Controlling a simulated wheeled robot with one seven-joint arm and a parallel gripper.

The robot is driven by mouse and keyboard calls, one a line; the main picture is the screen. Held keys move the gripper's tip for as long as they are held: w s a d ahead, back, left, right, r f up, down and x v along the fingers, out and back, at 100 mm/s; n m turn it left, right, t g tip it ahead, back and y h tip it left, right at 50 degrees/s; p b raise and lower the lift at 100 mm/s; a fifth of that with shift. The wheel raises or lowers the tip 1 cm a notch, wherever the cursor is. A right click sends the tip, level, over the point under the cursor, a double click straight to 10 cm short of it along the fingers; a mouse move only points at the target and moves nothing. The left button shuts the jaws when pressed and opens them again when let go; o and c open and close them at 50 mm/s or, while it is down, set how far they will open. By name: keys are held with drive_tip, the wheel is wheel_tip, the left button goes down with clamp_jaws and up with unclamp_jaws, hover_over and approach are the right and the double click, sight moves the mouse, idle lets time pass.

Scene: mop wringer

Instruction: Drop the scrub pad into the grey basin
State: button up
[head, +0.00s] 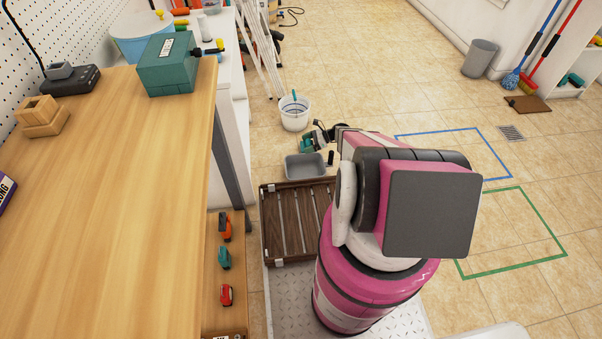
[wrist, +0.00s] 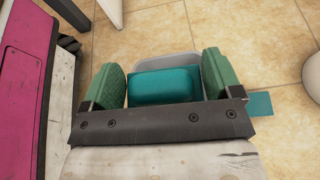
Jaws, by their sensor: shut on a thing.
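In the wrist view, my gripper (wrist: 165,76) is shut on the teal scrub pad (wrist: 166,85), which sits between its two green fingers. The grey basin (wrist: 165,60) shows behind and below the pad, mostly hidden by it and the fingers. In the head view, the grey basin (head: 305,167) stands on the floor just beyond the slatted wooden rack. My gripper (head: 316,143) is over the far side of the basin in that picture. The exact height of the pad above the basin cannot be told.
A white bucket (head: 294,113) stands behind the basin. The slatted rack (head: 297,222) lies in front. The wooden workbench (head: 120,200) fills the left. A flat teal piece (wrist: 261,104) shows at the right in the wrist view. Tiled floor to the right is mostly clear.

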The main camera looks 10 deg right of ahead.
drive_tip(key=shift+f, duration=3)
drive_tip(key=o, duration=0.7)
drive_tip(key=shift+o, duration=0.2)
drive_tip(key=shift+d, duration=0.1)
drive_tip(key=v, duration=1)
drive_tip(key=shift+d, duration=0.3)
drive_tip(key=shift+r, duration=0.15)
